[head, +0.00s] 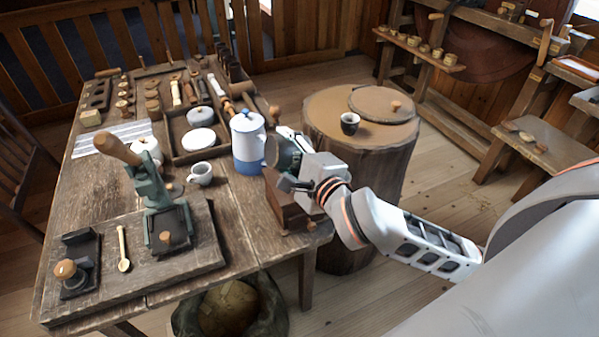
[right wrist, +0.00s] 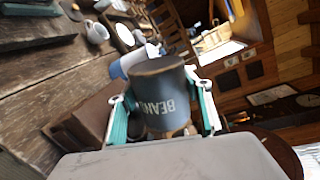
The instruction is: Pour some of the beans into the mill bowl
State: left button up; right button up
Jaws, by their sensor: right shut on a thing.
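My right gripper (head: 301,166) is shut on a dark can, the bean can (head: 284,153), just above the wooden mill box (head: 287,208) at the table's right edge. In the right wrist view the bean can (right wrist: 160,92) sits between the teal fingers of my right gripper (right wrist: 163,122), with pale lettering on its side. Its contents do not show. The brown mill box (right wrist: 84,117) is at the left there. The mill bowl is hidden in the head view, and I cannot make it out in the wrist view. My left gripper is out of view.
A white and blue pot (head: 248,142) stands close to the can. A white mug (head: 201,173), a green press (head: 158,195) and a divided tray (head: 178,146) are farther left on the table. A stump (head: 365,148) with a dark cup (head: 349,123) stands beyond the table's right edge.

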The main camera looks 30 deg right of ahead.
jog(key=shift+d+r+m, duration=0.2)
jog(key=shift+d+m, duration=0.1)
jog(key=shift+m, duration=0.2)
dwell(1.4)
jog(key=shift+a+n, duration=0.25)
jog(key=shift+n, duration=0.05)
jog(key=shift+a+f+n+h+p, duration=0.4)
jog(key=shift+a+f+n+h, duration=0.2)
jog(key=shift+n, duration=0.6)
jog(key=shift+a+f+n, duration=0.1)
jog(key=shift+f+n, duration=0.1)
jog(key=shift+n, duration=0.2)
